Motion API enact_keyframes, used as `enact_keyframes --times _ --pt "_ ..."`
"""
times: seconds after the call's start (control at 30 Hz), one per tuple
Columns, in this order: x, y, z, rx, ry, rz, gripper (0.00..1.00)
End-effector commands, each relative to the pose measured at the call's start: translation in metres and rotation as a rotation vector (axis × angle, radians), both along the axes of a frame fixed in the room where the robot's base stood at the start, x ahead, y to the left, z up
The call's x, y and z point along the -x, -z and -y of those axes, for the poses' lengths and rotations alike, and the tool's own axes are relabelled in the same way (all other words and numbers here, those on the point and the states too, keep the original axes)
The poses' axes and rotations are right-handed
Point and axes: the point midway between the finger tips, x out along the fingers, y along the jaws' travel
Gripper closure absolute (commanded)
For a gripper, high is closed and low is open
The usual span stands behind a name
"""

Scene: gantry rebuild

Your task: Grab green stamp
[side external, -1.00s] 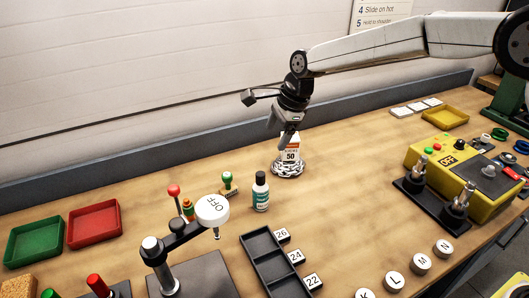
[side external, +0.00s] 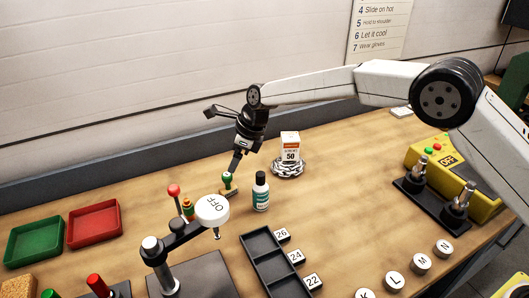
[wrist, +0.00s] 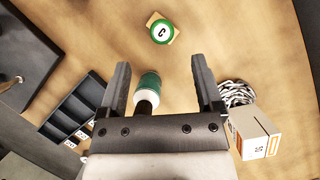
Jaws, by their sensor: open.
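The green stamp (side external: 228,183) stands upright on the table, with a green knob on a pale block base. In the wrist view the green stamp (wrist: 161,31) is seen from above, its round top marked with a letter, ahead of the fingertips. My gripper (side external: 232,172) is just above the stamp in the side view, its tips close to the knob. In the wrist view my gripper (wrist: 160,68) has its two fingers wide apart with nothing held between them. From the side I cannot tell whether a finger touches the stamp.
A white bottle with a teal label (side external: 261,192) stands right beside the stamp.

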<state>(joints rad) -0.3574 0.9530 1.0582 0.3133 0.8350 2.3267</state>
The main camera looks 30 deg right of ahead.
Motion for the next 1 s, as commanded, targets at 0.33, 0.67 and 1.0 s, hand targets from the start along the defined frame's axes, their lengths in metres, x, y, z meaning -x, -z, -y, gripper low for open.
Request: enact_keyframes --times 0.33,0.67,1.0 --pt "-0.002 0.010 -0.003 0.001 -0.001 -0.001 0.16" --pt "-0.006 0.025 -0.008 0.000 -0.001 0.002 0.16" --pt "-0.008 0.034 -0.011 0.000 -0.001 0.000 0.16"
